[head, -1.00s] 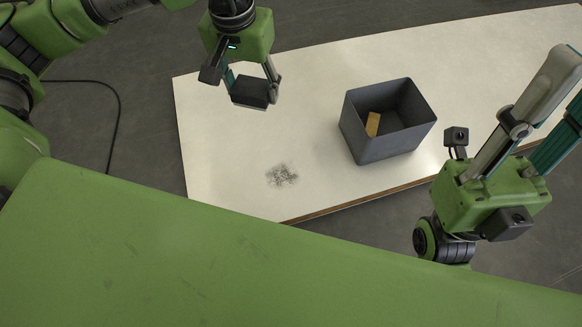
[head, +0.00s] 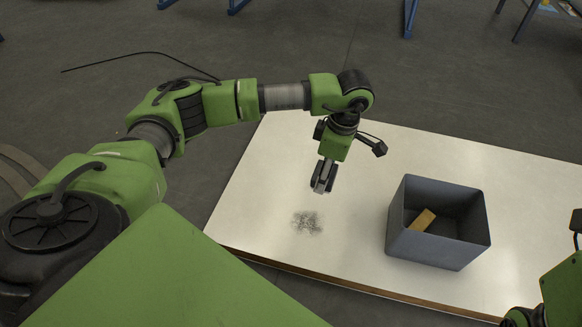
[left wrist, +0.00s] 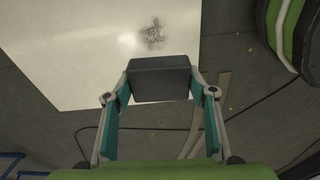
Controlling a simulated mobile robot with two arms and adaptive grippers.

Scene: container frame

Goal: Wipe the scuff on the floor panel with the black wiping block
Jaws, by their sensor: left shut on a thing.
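The white floor panel (head: 265,170) lies across the middle of the head view. A grey speckled scuff (head: 307,222) is near its front left part; the scuff also shows at the top of the left wrist view (left wrist: 152,33). My left gripper (head: 323,180) points down above the panel, just behind and right of the scuff in the head view. It is shut on the black wiping block (left wrist: 160,79), which sits between both fingers in the left wrist view. The block appears raised off the panel. My right gripper is only partly in view at the lower right edge; its fingers are out of sight.
A dark grey open bin (head: 440,245) stands on the panel right of the scuff, with a yellow-brown block (head: 424,219) inside. Bare panel lies around the scuff. A black cable (head: 130,56) and blue legs stand behind.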

